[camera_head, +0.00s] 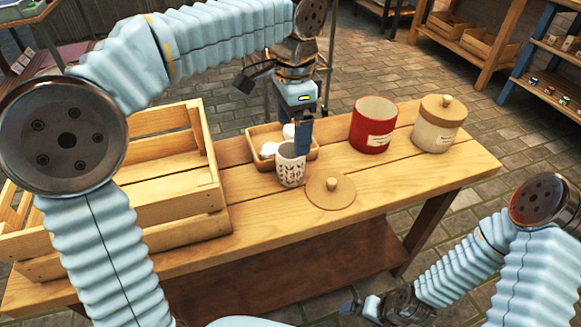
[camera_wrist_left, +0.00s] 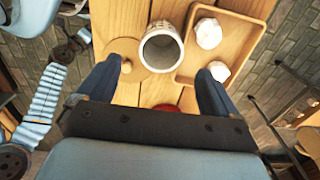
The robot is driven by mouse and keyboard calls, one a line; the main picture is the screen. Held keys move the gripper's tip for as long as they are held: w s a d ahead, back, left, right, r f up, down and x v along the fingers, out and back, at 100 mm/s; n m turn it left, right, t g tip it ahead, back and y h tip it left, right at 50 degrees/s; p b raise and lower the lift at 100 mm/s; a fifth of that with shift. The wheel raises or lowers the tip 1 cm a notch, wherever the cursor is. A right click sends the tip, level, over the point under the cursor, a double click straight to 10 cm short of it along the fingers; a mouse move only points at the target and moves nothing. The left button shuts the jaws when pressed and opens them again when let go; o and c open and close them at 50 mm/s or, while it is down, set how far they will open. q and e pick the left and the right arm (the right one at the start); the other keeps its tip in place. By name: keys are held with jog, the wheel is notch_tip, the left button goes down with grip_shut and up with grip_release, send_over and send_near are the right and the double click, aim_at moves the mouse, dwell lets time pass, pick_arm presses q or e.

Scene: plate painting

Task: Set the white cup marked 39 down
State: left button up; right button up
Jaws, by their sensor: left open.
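The white cup (camera_head: 290,167) with a dark pattern appears to stand upright on the wooden table, between the small tray and a round lid. I cannot read a 39 on it. In the left wrist view the empty-looking cup (camera_wrist_left: 162,50) has its open mouth toward the camera. My left gripper (camera_head: 302,138) is above and just behind the cup. In the wrist view its open fingers (camera_wrist_left: 156,78) are spread wide, with the cup just beyond the tips and no visible contact. My right gripper (camera_head: 364,306) is low at the front right, away from the table; its jaws are unclear.
The small wooden tray (camera_head: 259,135) holds white lumps behind the cup. The round wooden lid (camera_head: 331,192) lies right of it. A red jar (camera_head: 373,128) and a lidded cream jar (camera_head: 437,127) stand further right. A slatted crate (camera_head: 214,150) fills the left. The table's front right is clear.

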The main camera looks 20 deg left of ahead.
aim_at(291, 144)
pick_arm(q)
jog(key=f, duration=0.4)
jog(key=shift+s+a+f, duration=0.1)
jog(key=shift+a+f, duration=0.15)
jog(key=shift+f, duration=0.15)
jog(key=shift+c, duration=0.2)
grip_shut()
jog(key=shift+r, duration=0.15)
